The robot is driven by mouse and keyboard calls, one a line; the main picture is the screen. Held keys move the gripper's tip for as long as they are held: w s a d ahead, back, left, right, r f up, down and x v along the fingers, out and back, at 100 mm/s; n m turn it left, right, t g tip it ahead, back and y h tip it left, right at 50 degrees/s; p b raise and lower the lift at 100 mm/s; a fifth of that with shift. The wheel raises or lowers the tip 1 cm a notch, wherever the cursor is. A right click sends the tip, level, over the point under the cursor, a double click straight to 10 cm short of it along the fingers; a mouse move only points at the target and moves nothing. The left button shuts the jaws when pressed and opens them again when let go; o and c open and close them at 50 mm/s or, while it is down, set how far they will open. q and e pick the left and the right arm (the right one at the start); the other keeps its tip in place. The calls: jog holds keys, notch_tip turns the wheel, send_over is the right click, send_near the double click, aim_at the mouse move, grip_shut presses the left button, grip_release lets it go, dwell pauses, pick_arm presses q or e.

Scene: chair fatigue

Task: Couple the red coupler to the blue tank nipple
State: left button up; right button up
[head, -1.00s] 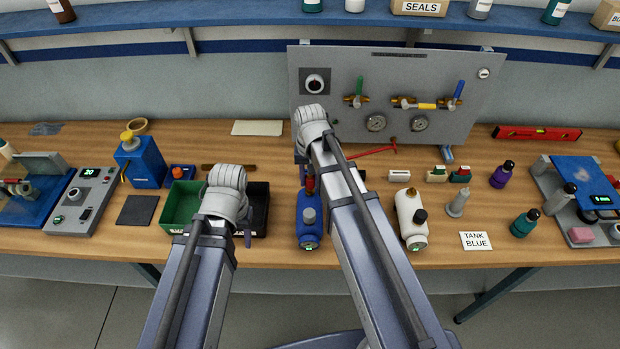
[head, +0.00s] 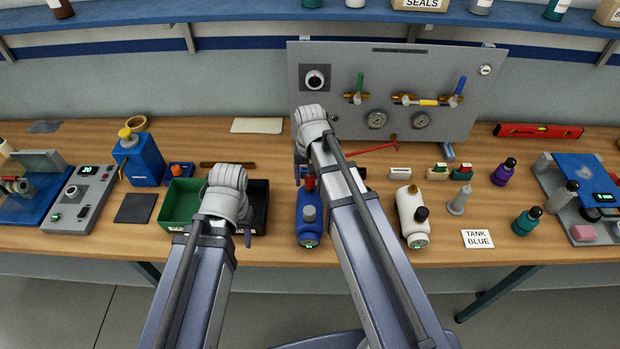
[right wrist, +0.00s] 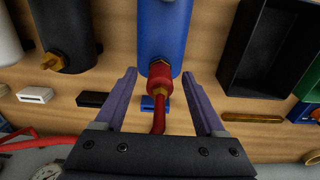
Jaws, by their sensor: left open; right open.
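The blue tank (head: 310,222) lies on the bench near its front edge, and also shows in the right wrist view (right wrist: 164,30). The red coupler (right wrist: 160,77) is in line with the tank's end, with a brass part where they meet; a red hose runs from its other end. I cannot tell whether it is fully seated on the nipple, which is hidden. My right gripper (right wrist: 160,73) is open, its fingers on either side of the coupler with gaps. My left gripper (head: 247,236) is open near the black bin, its fingers mostly hidden behind its own arm.
Green (head: 182,205) and black (head: 261,208) bins stand left of the tank. A white tank (head: 411,217) lies to the right, past my right arm; a dark tank (right wrist: 64,30) is beside the blue one. A grey valve panel (head: 440,110) stands behind.

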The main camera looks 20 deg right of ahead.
notch_tip(320, 180, up, 8)
jog(key=p, duration=0.8)
jog(key=shift+f, duration=0.1)
dwell(0.3)
